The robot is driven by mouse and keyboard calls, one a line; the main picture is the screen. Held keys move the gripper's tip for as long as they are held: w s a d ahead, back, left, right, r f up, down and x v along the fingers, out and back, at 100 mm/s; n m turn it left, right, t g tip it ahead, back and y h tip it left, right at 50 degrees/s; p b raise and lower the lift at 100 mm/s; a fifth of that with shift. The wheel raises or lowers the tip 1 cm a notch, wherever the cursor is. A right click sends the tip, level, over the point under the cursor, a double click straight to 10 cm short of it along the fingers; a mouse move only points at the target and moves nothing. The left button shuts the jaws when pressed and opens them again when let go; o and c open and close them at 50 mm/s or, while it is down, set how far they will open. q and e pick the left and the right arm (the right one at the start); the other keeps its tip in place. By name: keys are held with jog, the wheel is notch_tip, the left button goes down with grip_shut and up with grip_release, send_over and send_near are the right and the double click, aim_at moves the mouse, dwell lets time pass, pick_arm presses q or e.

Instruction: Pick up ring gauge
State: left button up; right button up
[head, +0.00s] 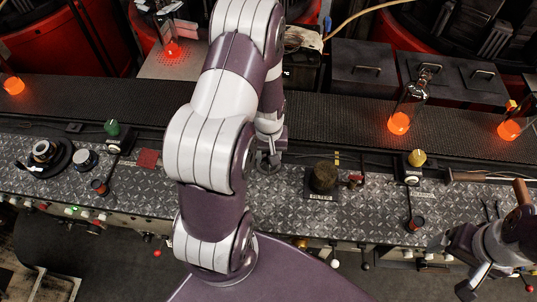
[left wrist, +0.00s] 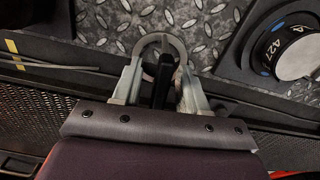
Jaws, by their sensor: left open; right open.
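The ring gauge, a plain grey metal ring, shows in the left wrist view (left wrist: 160,40) against the diamond-plate deck, at the fingertips of my left gripper (left wrist: 160,68). A dark bar lies between the two fingers, below the ring in the picture. The fingers stand apart on either side; I cannot tell whether they touch the ring. In the head view the ring (head: 267,163) is small and partly covered by my left gripper (head: 270,150), just right of my large arm links. My right gripper (head: 462,270) is at the lower right, open and apart from the ring.
A dark round block (head: 324,177) stands right of the ring. A knob with white markings (left wrist: 290,50) is close by in the left wrist view. Glowing orange gobs (head: 399,123) sit beyond the deck. Small levers (head: 412,205) rise from the deck.

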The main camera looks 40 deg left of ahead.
pick_arm(q)
jog(key=shift+w+f, duration=0.1)
jog(key=shift+w, duration=0.05)
jog(key=shift+s, duration=0.25)
grip_shut()
jog(key=shift+w+r, duration=0.2)
